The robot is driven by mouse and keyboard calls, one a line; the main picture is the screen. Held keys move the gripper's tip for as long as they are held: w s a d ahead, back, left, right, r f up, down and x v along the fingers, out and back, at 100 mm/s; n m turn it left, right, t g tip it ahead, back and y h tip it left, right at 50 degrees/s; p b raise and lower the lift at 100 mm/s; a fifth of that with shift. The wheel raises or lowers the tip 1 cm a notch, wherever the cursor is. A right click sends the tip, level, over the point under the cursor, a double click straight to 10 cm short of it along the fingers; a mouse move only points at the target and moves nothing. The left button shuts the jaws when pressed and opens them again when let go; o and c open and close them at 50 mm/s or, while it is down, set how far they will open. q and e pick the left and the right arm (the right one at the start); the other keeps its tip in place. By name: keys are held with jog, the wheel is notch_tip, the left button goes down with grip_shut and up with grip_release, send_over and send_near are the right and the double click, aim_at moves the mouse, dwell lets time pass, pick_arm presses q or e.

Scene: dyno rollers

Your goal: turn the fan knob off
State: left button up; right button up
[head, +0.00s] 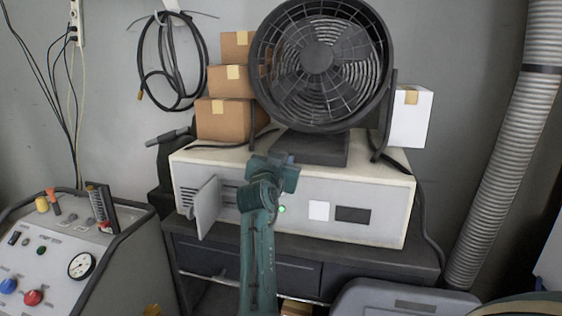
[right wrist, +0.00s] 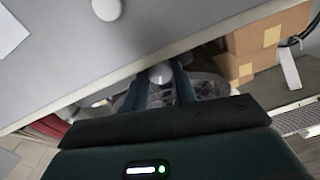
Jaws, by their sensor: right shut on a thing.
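The black round fan (head: 318,60) stands on top of a pale control box (head: 360,190). My right arm reaches up from the bottom of the head view to the box, and its wrist covers part of the front panel. The fan knob is hidden there. In the right wrist view a pale round knob (right wrist: 161,73) sits between the two blue-green fingers of my right gripper (right wrist: 160,86), which is shut on it. A second pale round knob (right wrist: 107,8) is on the grey surface, away from the fingers. My left gripper is not in view.
An open grey flap (head: 208,207) sticks out at the box's left front. A green light (head: 282,209) is lit beside my arm. Cardboard boxes (head: 224,118) stand left of the fan, a white box (head: 411,117) right of it. A gauge console (head: 80,265) stands lower left.

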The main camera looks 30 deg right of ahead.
jog(key=n+p, duration=0.2)
jog(key=n, duration=0.1)
jog(key=shift+r, duration=0.2)
jog(key=shift+o, duration=0.2)
jog(key=shift+f+n, duration=0.15)
jog(key=shift+n, duration=0.75)
jog(key=o, duration=0.7)
